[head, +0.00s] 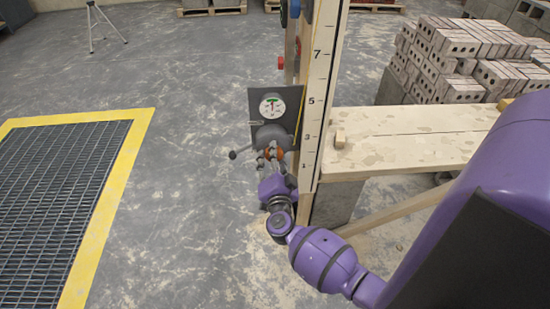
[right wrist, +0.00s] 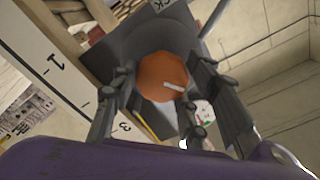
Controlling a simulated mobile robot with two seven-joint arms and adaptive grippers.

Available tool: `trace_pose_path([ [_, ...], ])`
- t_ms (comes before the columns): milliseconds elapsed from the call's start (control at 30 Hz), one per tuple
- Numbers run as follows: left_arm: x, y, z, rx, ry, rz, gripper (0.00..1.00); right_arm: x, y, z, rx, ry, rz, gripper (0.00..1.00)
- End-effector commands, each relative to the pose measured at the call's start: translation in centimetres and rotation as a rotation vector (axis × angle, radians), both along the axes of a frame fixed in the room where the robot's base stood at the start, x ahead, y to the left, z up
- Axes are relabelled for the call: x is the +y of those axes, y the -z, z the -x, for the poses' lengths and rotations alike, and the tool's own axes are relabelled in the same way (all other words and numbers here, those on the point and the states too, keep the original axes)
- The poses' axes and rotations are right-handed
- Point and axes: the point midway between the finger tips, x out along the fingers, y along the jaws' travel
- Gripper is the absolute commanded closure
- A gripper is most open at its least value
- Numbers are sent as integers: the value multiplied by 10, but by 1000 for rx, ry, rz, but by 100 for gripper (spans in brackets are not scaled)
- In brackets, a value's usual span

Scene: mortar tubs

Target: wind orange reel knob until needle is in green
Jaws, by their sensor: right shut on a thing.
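The orange reel knob (right wrist: 160,74) sits between the fingers of my right gripper (right wrist: 160,100) in the right wrist view, with a pale mark on its face. In the head view my right gripper (head: 271,156) is shut on the orange knob (head: 276,152), on the front of the grey reel (head: 270,134). Above it is a round white gauge (head: 272,106) on a dark plate, with a green band at the top. Its red needle looks near upright, but is too small to read surely. The gauge (right wrist: 204,111) is partly hidden behind a finger in the wrist view. My left gripper is out of view.
A lever with a dark ball end (head: 233,155) sticks out left of the reel. A numbered board (head: 318,90) stands just right of it. A yellow-edged floor grate (head: 60,190) lies left.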

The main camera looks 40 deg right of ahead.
Motion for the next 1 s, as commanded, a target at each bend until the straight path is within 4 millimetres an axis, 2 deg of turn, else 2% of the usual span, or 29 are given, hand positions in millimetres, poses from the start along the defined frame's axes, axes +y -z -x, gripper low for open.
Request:
trace_pose_path([
  [100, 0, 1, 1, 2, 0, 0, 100, -1, 3, 2, 5, 2, -1, 85],
  [133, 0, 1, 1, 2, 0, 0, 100, -1, 3, 2, 5, 2, -1, 57],
  [267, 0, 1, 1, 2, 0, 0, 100, -1, 3, 2, 6, 2, 0, 41],
  [533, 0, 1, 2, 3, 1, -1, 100, 0, 1, 1, 3, 1, 1, 41],
  [667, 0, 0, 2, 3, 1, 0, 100, 4, 2, 7, 5, 0, -1, 41],
  [767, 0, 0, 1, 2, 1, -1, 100, 11, 3, 20, 5, 1, -3, 41],
  [1000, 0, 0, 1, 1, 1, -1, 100, 38, 3, 64, 6, 2, -2, 41],
])
